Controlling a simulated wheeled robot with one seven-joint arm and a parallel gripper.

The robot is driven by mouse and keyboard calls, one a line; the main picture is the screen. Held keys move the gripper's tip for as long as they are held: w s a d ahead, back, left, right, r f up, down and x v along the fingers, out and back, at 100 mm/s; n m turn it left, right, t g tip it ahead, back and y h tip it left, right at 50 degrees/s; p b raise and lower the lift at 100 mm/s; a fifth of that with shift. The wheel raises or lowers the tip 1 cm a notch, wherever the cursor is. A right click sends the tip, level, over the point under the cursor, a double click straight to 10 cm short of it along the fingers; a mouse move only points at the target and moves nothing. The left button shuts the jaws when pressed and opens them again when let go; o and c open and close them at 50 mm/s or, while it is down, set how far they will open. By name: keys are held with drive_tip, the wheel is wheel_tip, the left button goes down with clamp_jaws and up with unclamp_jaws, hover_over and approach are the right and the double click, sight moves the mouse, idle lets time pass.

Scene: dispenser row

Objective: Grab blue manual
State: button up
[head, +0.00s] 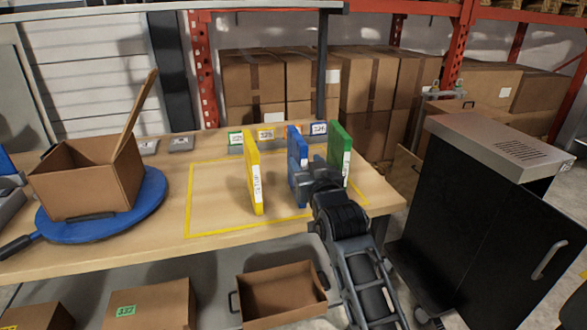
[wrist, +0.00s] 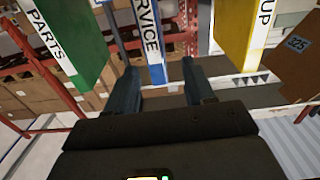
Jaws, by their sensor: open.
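The blue manual (head: 295,148) stands upright on the table between a yellow manual (head: 253,178) and a green manual (head: 339,148). My gripper (head: 313,176) is in front of it and hides part of its spine. In the wrist view, the blue manual (wrist: 150,42) shows a white label reading "SERVICE". My open gripper (wrist: 160,75) has its two fingers to either side of the spine's end in that picture. Whether they touch it I cannot tell. The green manual (wrist: 62,38) reads "PARTS" and the yellow one (wrist: 238,35) ends in "UP".
The manuals stand within a yellow taped outline on the wooden table (head: 215,205). An open carton (head: 85,180) sits on a blue turntable (head: 150,198) at left. A black cabinet (head: 470,215) stands at right. An open box (head: 282,293) is below the table edge.

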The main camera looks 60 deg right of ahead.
drive_tip(key=shift+w+d+r, duration=0.15)
drive_tip(key=shift+d+r, duration=0.1)
drive_tip(key=shift+d, duration=0.55)
drive_tip(key=p+x, duration=0.1)
drive_tip(key=x, duration=0.4)
drive_tip(key=shift+w+d+r+p, duration=0.2)
drive_tip(key=shift+w+r+p, duration=0.1)
drive_tip(key=shift+p, duration=0.1)
drive_tip(key=shift+w+d+f, duration=0.15)
drive_tip(key=shift+w+d, duration=0.2)
drive_tip(key=shift+d, duration=0.05)
drive_tip(key=shift+c, duration=0.2)
clamp_jaws()
